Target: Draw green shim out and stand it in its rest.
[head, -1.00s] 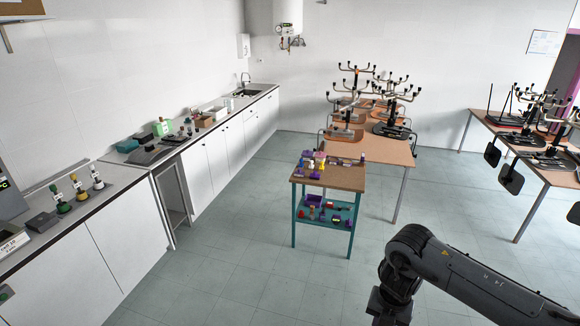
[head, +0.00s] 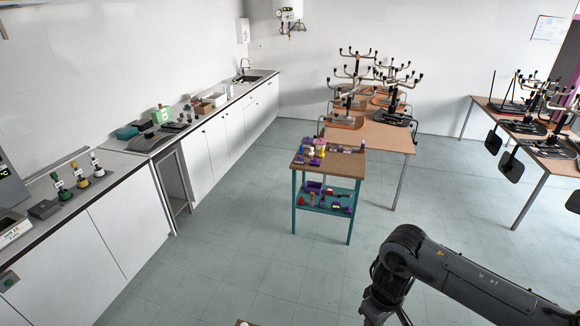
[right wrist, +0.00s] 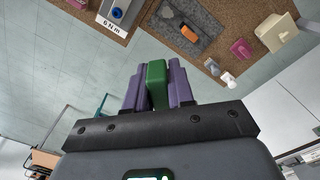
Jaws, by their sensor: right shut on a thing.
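My right gripper (right wrist: 157,82) shows in the right wrist view, with its purple fingers shut on the green shim (right wrist: 157,85). The shim is a plain green block between the two fingers, and its lower part is hidden by the gripper. It appears clear of other things. In the head view only my right arm shows at the lower right, and its gripper is below the frame. My left gripper is in neither view. I cannot pick out the shim's rest.
The right wrist view shows a brown top with a "6 N m" label (right wrist: 98,22), a grey mat (right wrist: 205,28), an orange piece (right wrist: 189,33) and a pink block (right wrist: 241,48). The head view shows a teal-legged table (head: 294,215), a counter (head: 120,168) and open floor.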

